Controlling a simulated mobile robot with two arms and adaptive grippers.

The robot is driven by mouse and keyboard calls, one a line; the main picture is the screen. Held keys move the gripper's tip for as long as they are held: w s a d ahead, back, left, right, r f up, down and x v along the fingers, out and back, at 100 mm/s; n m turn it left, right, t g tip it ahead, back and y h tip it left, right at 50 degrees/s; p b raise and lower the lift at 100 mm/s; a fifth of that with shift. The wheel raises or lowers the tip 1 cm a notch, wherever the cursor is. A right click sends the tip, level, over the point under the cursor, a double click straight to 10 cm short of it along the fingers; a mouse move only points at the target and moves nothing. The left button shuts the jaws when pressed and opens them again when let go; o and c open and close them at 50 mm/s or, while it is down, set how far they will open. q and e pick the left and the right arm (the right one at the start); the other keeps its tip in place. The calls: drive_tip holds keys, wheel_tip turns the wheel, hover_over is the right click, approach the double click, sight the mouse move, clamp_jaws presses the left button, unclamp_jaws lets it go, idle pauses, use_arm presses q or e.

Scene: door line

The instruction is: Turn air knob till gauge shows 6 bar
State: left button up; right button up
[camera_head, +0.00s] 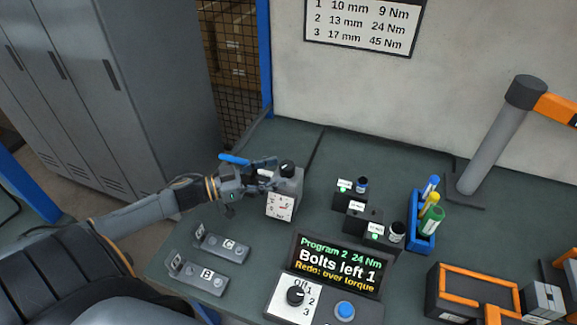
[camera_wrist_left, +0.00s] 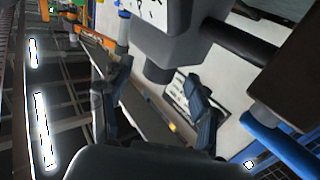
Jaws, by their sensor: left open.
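The grey air unit (camera_head: 291,185) stands on the green bench, with a white gauge face (camera_head: 280,207) on its front. The gauge shows a small red mark, but its reading is too small to tell. The black air knob (camera_head: 287,167) is on top of the unit. My left gripper (camera_head: 268,174) reaches in from the left beside the knob. In the left wrist view the unit appears upside down and the knob (camera_wrist_left: 158,72) lies between the tips of my open left gripper (camera_wrist_left: 157,76). Finger contact with the knob cannot be told. My right gripper is not in view.
A controller (camera_head: 335,265) reading "Bolts left 1" stands at the front. Grey blocks B (camera_head: 203,278) and C (camera_head: 225,247) lie left of it. Small dark holders (camera_head: 362,221), a blue bottle rack (camera_head: 419,232) and an orange-edged tray (camera_head: 436,300) are to the right.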

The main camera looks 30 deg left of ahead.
sight(279, 171)
use_arm(q)
drive_tip(key=x, duration=0.2)
drive_tip(key=shift+w+d, duration=0.15)
drive_tip(key=shift+w, duration=0.1)
drive_tip(key=shift+w+d, duration=0.4)
drive_tip(key=shift+w, duration=0.15)
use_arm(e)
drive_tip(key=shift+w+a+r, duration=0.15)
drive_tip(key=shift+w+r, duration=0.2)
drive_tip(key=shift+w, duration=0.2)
use_arm(q)
drive_tip(key=shift+c, duration=0.5)
